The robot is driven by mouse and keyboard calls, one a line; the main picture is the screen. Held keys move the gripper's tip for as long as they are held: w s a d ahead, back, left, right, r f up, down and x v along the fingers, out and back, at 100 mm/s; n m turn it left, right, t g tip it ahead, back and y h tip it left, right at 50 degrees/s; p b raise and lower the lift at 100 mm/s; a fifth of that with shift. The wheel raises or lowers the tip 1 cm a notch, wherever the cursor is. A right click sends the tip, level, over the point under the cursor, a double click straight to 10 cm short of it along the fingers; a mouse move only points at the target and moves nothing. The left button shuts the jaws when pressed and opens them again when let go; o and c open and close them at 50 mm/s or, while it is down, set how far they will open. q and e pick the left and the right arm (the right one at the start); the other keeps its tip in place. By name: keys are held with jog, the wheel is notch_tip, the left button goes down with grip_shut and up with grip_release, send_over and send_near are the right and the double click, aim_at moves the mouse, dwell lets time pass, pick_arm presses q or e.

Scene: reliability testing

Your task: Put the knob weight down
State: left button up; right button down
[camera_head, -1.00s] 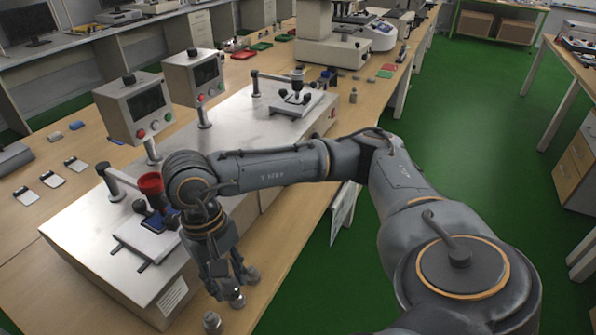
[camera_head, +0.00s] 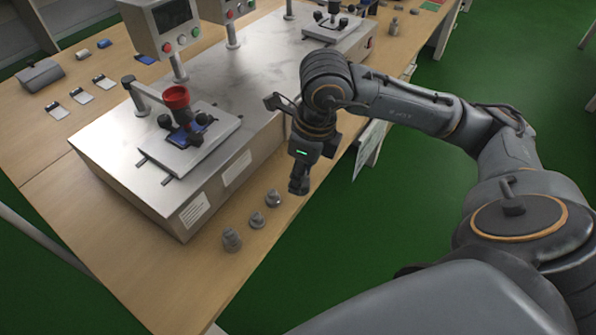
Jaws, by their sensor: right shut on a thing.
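My right gripper (camera_head: 299,186) hangs at the right edge of the bench, to the right of the metal test machine's front corner. Its fingers are closed together around a knob weight, which they and the wrist hide almost fully. Three small grey knob weights stand on the wooden bench in a slanting row: a larger one (camera_head: 231,240) nearest me, a middle one (camera_head: 257,220), and a far one (camera_head: 273,198) a little left of and below the gripper. My left gripper is out of view.
The metal test machine (camera_head: 118,160) fills the middle of the bench, with a red cup (camera_head: 177,97) above a blue piece (camera_head: 190,130) on its plate. A grey control box (camera_head: 165,27) stands behind. Bare bench (camera_head: 185,285) lies in front; green floor beyond its right edge.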

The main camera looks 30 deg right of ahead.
jog(key=m, duration=0.2)
jog(key=d+m, duration=0.1)
jog(key=m, duration=0.1)
jog(key=m+h, duration=0.1)
jog(key=m, duration=0.2)
jog(key=shift+w+d, duration=0.15)
jog(key=shift+d, duration=0.2)
jog(key=w+d+f+m, duration=0.1)
jog(key=w+d+f, duration=0.1)
jog(key=w+f, duration=0.1)
jog(key=w+d+f+m, duration=0.2)
jog(key=w+f, duration=0.1)
jog(key=w, duration=0.2)
jog(key=w+d+f+m+p, duration=0.1)
jog(key=w+d+f, duration=0.1)
jog(key=w+f, duration=0.1)
jog(key=shift+w+d+f+h, duration=0.15)
jog(key=shift+w+h, duration=0.15)
jog(key=shift+w, duration=0.45)
jog(key=shift+w+d+f, duration=0.1)
jog(key=shift+w+f, duration=0.1)
jog(key=shift+f, duration=0.05)
notch_tip(320, 180, down, 3)
jog(key=shift+p, duration=0.5)
jog(key=shift+f, duration=0.1)
